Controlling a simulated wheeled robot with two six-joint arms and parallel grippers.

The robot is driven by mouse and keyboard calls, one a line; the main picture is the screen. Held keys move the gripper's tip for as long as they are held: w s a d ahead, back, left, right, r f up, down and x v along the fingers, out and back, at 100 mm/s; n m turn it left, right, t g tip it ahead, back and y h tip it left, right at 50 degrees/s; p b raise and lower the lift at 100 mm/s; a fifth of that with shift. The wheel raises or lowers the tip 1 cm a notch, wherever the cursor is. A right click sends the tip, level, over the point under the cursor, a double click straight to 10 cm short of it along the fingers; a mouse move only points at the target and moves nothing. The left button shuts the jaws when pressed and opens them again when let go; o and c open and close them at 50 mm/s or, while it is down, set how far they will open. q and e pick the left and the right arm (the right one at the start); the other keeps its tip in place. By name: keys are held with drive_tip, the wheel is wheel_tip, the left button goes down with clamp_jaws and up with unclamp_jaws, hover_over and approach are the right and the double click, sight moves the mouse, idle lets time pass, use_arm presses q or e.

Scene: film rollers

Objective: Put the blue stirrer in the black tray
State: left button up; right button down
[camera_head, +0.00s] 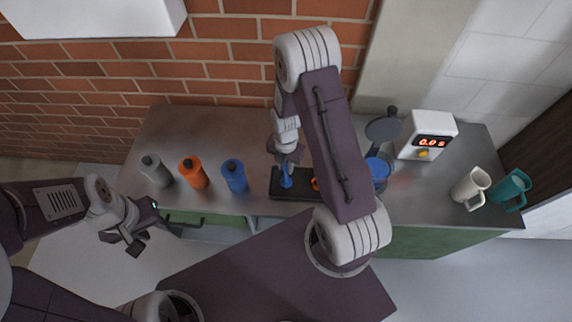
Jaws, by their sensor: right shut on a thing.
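The blue stirrer (286,181) is upright over the left part of the black tray (275,196). My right gripper (287,163) is shut on its upper part from above. I cannot tell whether the stirrer's lower end touches the tray. My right arm hides part of the tray's right side. My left gripper (130,243) is open and empty, off the counter's front left side and far from the stirrer.
Grey (155,170), orange (193,173) and blue (235,175) bottles stand left of the tray. An orange piece (315,184) shows at the tray. To the right are a blue container (378,170), a white timer (427,135), a cream mug (470,188) and a teal mug (510,189).

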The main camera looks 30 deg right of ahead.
drive_tip(key=shift+f, duration=0.15)
drive_tip(key=c, duration=1.3)
unclamp_jaws()
drive_tip(key=shift+o, duration=0.2)
